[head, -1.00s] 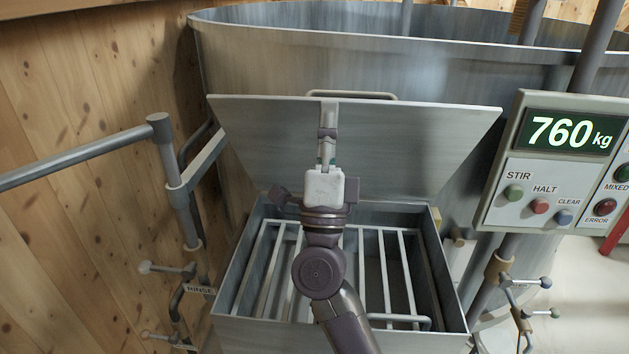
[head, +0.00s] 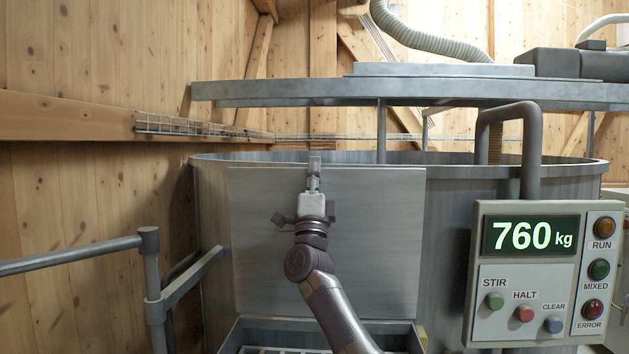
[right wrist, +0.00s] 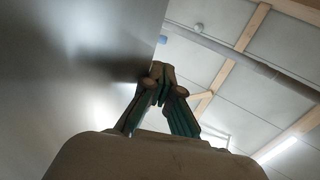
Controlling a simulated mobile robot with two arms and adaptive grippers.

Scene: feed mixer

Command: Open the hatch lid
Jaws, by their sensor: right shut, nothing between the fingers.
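The hatch lid (head: 375,240) is a flat grey metal panel. In the head view it stands raised and about upright in front of the big tank, above the hatch box (head: 285,328), whose open top shows only at the lower edge. My right gripper (head: 315,162) is in front of the lid, its fingertips at the lid's top edge. In the right wrist view its fingers (right wrist: 160,78) are closed together with nothing between them, and the lid (right wrist: 70,70) fills the left side. I cannot tell whether they touch it. The lid's handle cannot be made out now. My left gripper is out of view.
The control panel (head: 525,275) reads 760 kg and stands to the right of the lid. A grey pipe rail (head: 75,256) comes in at left beside the wooden wall. The tank (head: 450,190) rises behind the lid, with a flat beam (head: 400,93) above it.

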